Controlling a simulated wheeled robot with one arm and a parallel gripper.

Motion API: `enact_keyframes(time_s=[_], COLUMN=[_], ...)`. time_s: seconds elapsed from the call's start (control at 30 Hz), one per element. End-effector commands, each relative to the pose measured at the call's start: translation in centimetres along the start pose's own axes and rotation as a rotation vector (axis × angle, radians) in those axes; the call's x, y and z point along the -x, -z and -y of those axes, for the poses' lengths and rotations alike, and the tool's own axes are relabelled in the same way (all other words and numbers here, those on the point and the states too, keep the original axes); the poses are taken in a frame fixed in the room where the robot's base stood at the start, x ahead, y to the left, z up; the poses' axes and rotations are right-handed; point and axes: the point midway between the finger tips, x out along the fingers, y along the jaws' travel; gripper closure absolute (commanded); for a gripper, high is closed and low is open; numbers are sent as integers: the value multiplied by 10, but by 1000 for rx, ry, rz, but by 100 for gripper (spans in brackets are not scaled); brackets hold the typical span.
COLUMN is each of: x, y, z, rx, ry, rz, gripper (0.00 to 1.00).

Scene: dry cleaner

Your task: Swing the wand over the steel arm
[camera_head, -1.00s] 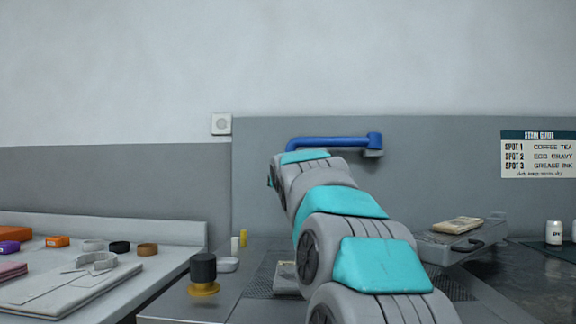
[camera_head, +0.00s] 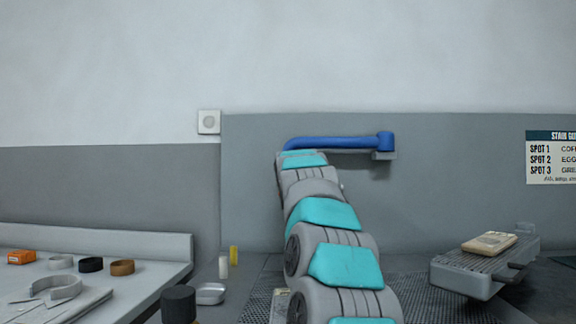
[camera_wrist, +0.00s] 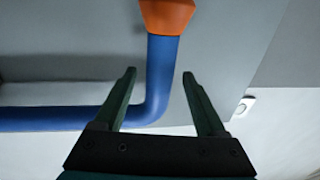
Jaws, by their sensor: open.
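The wand (camera_head: 340,143) is a blue tube running level along the grey wall panel, with a pivot block at its right end in the head view. Its left end is hidden behind my arm there. In the wrist view the blue tube (camera_wrist: 163,75) bends and ends in an orange tip (camera_wrist: 167,14). My gripper (camera_wrist: 159,73) is open, with the straight tube part between its two fingers and gaps visible on both sides. A grey slotted arm-like board (camera_head: 465,277), probably the steel arm, stands at the right, apart from the wand.
A tan packet (camera_head: 489,242) lies on the grey board. At the left, a pale table (camera_head: 150,246) holds a collar and small rings. A black knob (camera_head: 178,304), a small tin (camera_head: 210,293) and a yellow-white pair of small cylinders stand near my arm. A stain sign hangs right.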

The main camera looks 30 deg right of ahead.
Motion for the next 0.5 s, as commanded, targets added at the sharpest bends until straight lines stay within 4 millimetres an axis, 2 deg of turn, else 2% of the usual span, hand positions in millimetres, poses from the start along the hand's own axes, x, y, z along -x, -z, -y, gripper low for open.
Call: enact_keyframes(time_s=[0.2,0.5], x=[-20,-27], y=[1,0], z=[0,0], rx=[-2,0], ry=[0,0], rz=[1,1], gripper=[27,27])
